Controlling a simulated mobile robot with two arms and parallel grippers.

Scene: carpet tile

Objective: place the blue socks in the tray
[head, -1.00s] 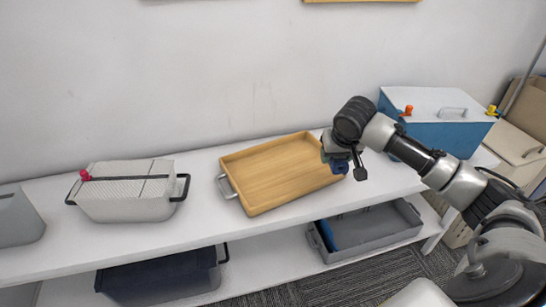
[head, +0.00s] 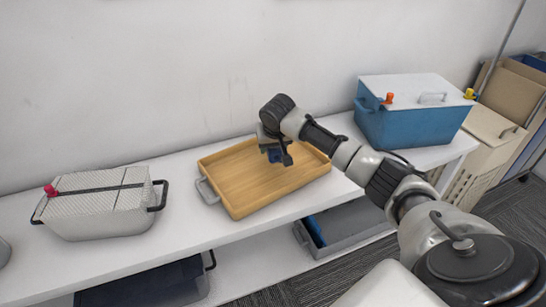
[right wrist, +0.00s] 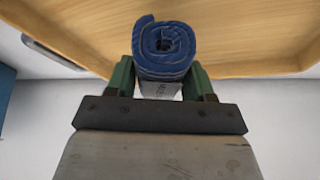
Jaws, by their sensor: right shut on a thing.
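The blue socks (right wrist: 163,48) are a rolled bundle between the fingers of my right gripper (right wrist: 163,75) in the right wrist view. In the head view my right gripper (head: 277,158) is over the wooden tray (head: 232,190), and the socks (head: 275,155) show only as a small dark blue patch under the wrist. The tray sits on the white shelf top and looks empty. I cannot tell how high the socks are above the tray floor. My left gripper is not in view.
A blue box with a white lid (head: 407,126) stands right of the tray. A grey lidded container (head: 98,210) stands left. On the lower shelf are a grey bin (head: 345,232) with something blue inside and a dark bin (head: 150,283). The white shelf top (head: 180,190) has bare room between containers.

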